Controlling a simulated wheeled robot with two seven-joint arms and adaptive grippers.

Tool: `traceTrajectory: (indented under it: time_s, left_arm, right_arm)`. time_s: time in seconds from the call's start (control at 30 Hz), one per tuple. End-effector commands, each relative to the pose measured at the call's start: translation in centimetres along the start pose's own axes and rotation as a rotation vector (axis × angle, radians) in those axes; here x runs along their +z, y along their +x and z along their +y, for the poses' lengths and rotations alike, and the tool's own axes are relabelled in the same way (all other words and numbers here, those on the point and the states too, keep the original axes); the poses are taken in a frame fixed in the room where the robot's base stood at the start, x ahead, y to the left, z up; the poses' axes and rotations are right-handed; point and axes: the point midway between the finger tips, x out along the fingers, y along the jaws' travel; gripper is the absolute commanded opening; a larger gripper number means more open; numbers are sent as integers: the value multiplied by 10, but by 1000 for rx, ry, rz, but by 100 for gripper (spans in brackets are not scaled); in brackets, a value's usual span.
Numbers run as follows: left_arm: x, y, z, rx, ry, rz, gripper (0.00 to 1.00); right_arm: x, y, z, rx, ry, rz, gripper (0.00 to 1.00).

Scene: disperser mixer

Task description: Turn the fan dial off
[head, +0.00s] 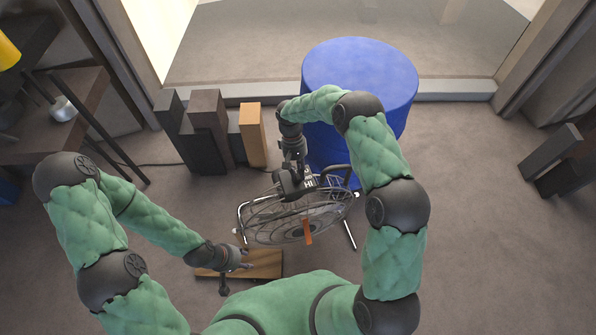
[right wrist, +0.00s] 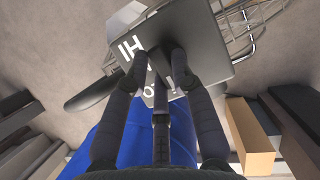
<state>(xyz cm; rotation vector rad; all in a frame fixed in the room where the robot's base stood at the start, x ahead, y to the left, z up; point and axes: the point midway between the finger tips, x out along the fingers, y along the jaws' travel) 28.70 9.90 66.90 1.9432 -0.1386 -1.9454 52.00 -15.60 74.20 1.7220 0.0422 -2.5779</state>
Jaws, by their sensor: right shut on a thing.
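The fan (head: 290,220) stands on the floor in front of me, with a round wire cage and a metal tube stand. Its dark control box (head: 297,184) sits at the back of the cage. In the right wrist view the box (right wrist: 192,30) carries white letters, with "HI" readable and others partly covered. My right gripper (head: 294,172) reaches down to the box. In the right wrist view my right gripper (right wrist: 156,68) has its two fingertips on either side of the dark dial (right wrist: 160,62), shut on it. My left gripper (head: 246,261) is low, left of the fan; its finger opening is unclear.
A blue round ottoman (head: 360,72) stands behind the fan. Dark and wooden blocks (head: 253,135) stand along the back left. A wooden board (head: 262,263) lies under my left gripper. A dark table (head: 80,110) is at far left.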

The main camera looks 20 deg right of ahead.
Motion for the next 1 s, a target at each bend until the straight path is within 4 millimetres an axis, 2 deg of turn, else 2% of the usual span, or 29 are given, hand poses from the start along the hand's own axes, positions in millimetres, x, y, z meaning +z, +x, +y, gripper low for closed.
traceTrajectory:
  time_s: [0.03,0.1,0.13,0.43,0.57,0.67,1.0]
  left_arm:
    - [0,0,0,0,0,0,40]
    - [0,0,0,0,0,0,40]
    - [0,0,0,0,0,0,40]
    - [0,0,0,0,0,0,40]
    - [0,0,0,0,0,0,40]
    - [0,0,0,0,0,0,40]
    - [0,0,0,0,0,0,40]
  right_arm:
    - [0,1,0,1,-2,-2,28]
    - [0,1,0,0,-2,-1,47]
    - [0,1,0,0,-2,-1,49]
    - [0,0,0,0,0,0,49]
    - [0,-8,0,0,0,2,49]
    - [-1,-21,0,0,0,4,49]
    - [-1,-87,0,0,0,3,49]
